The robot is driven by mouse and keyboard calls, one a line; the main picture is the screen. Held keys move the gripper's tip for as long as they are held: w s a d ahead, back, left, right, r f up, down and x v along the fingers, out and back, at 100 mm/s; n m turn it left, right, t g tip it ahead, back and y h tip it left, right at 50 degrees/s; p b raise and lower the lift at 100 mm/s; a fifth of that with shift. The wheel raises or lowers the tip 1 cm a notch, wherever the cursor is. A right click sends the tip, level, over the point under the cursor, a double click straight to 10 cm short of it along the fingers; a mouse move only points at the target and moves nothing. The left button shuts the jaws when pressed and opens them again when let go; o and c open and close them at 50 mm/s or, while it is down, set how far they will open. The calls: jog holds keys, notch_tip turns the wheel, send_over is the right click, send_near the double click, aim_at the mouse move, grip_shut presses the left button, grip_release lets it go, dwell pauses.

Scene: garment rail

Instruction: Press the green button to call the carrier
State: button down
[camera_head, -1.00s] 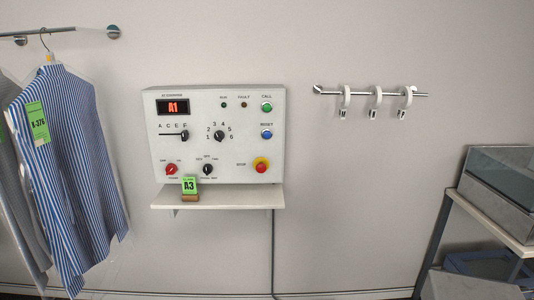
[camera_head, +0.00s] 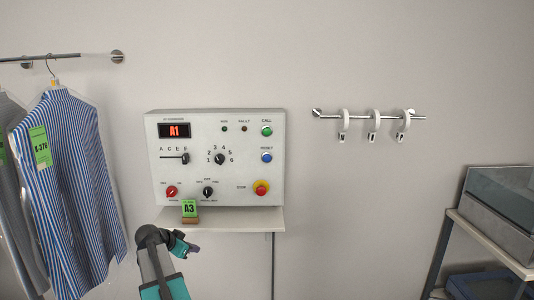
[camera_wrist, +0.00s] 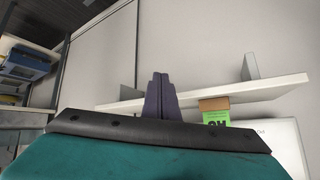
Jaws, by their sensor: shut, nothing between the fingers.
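The green CALL button (camera_head: 267,132) is at the upper right of the white control panel (camera_head: 235,180) on the wall. The panel's red display (camera_head: 174,131) reads A1. My gripper (camera_head: 193,248) is below the panel's small shelf in the head view, well below and left of the button and apart from it. In the wrist view its dark fingers (camera_wrist: 160,95) are closed together with nothing between them. The button is not seen in the wrist view.
The blue RESET button (camera_head: 267,157) and red stop button (camera_head: 261,187) sit below CALL. Striped shirts (camera_head: 65,185) hang left; a hook rail (camera_head: 370,115) is right.

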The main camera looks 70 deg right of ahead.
aim_at(267, 132)
jog(key=s+d+r+m+g+h, duration=0.1)
jog(key=s+d+r+m, duration=0.3)
jog(key=r, duration=0.9)
jog(key=s+d+r+m+g+h+p, duration=0.1)
jog(key=s+d+r+m+g+h, duration=0.1)
jog(key=s+d+r+m, duration=0.2)
jog(key=s+d+r+m+g+h+p, duration=0.1)
jog(key=s+d+r+m, duration=0.3)
jog(key=r, duration=1.8)
jog(key=s+d+g, duration=0.1)
jog(key=s+d, duration=0.4)
jog(key=s, duration=0.5)
jog(key=shift+s+r+m+h, duration=0.4)
jog(key=shift+d, duration=0.1)
jog(key=w+d, duration=0.3)
jog(key=d, duration=0.5)
jog(key=shift+w, duration=0.1)
jog(key=shift+w+d+f+b, duration=0.1)
jog(key=shift+w+d+b, duration=0.2)
jog(key=shift+b, duration=0.25)
